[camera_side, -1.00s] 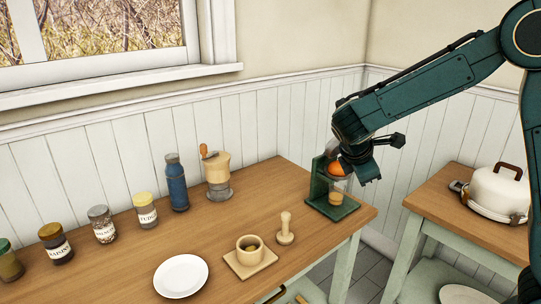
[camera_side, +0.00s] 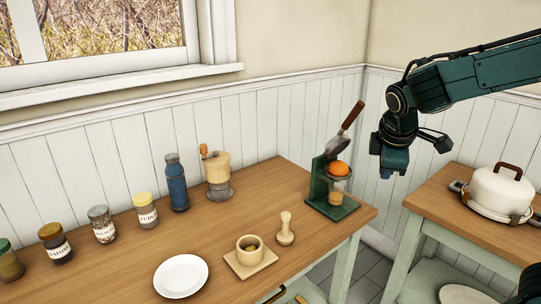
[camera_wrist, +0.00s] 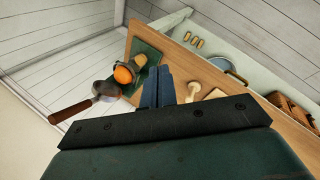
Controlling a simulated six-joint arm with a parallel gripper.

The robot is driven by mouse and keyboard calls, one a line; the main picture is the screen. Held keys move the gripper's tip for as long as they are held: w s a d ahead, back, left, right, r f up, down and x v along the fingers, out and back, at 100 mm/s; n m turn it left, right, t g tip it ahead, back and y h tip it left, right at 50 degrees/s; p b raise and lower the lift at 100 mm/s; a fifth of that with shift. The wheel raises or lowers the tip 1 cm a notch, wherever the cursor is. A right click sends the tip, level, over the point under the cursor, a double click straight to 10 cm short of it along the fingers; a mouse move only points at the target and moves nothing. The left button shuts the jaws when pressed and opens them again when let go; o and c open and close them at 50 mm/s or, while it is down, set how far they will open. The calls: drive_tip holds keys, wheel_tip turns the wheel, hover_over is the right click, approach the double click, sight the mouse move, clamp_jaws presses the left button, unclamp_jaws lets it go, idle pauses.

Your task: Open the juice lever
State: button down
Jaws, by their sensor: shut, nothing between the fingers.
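The green juice press (camera_side: 332,185) stands at the right end of the wooden table. Its lever (camera_side: 344,128), with a brown handle and a metal cup, is raised and tilts up to the right. An orange (camera_side: 338,168) sits on the press below the cup, with a glass of juice (camera_side: 336,196) under it. The lever (camera_wrist: 72,109) and orange (camera_wrist: 124,75) also show at the left in the wrist view. My gripper (camera_side: 391,172) is to the right of the press, apart from the lever. Its fingers (camera_wrist: 158,84) are together and empty.
A white pot (camera_side: 497,190) stands on the side table at the right. A pestle (camera_side: 286,228), mortar (camera_side: 249,249), plate (camera_side: 181,276), grinder (camera_side: 218,175), blue bottle (camera_side: 176,183) and several jars stand to the left. A gap separates the tables.

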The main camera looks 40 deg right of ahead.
drive_tip(key=s+a+r+m+t+y, duration=0.1)
drive_tip(key=s+a+r+m+y, duration=0.1)
drive_tip(key=s, duration=0.6)
drive_tip(key=shift+s+a+r+m+t+y, duration=0.2)
drive_tip(key=shift+a+r+m+t+y, duration=0.15)
drive_tip(key=shift+a+r+m, duration=0.6)
